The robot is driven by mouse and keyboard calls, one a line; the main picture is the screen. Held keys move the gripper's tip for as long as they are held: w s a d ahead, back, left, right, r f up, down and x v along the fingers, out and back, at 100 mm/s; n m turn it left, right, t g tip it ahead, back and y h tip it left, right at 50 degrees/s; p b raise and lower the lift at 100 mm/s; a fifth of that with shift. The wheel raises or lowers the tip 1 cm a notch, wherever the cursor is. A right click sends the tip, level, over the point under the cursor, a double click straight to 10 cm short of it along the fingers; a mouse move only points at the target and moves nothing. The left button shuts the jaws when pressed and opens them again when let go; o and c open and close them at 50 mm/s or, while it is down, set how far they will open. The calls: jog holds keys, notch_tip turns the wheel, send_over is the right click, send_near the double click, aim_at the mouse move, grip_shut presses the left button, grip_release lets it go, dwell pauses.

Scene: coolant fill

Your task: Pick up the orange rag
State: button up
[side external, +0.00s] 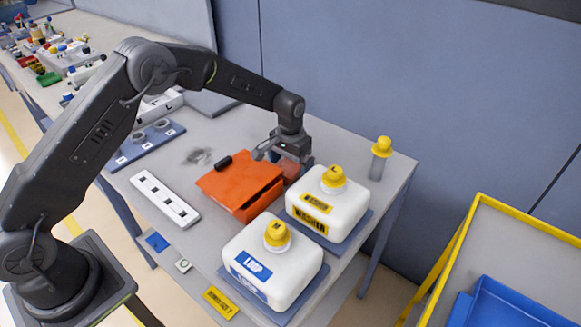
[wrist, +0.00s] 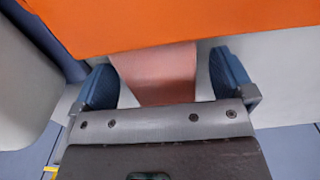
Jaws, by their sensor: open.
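A large bright orange piece (side external: 238,184), with a flat top and a dark gap along its front side, lies on the grey bench left of my gripper. It fills the top of the wrist view (wrist: 170,22). A paler, salmon-orange cloth-like piece (wrist: 158,75) extends from under its edge, between my fingers; it also shows below my gripper in the side view (side external: 291,170). I cannot tell whether the two pieces are one rag. My gripper (wrist: 163,68) points down with its blue fingers apart on either side of the pale piece. Nothing is gripped.
A white jug with a yellow cap (side external: 328,212) stands close in front of my gripper, beside another white jug (side external: 272,262). A yellow-capped bottle (side external: 380,158) stands at right. A small black cylinder (side external: 223,163) and a white strip (side external: 164,199) lie at left.

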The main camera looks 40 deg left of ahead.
aim_at(291, 164)
jog(key=shift+c, duration=0.3)
jog(key=c, duration=0.9)
jog(key=shift+r, duration=0.1)
notch_tip(291, 164, up, 10)
jog(key=shift+f, duration=0.1)
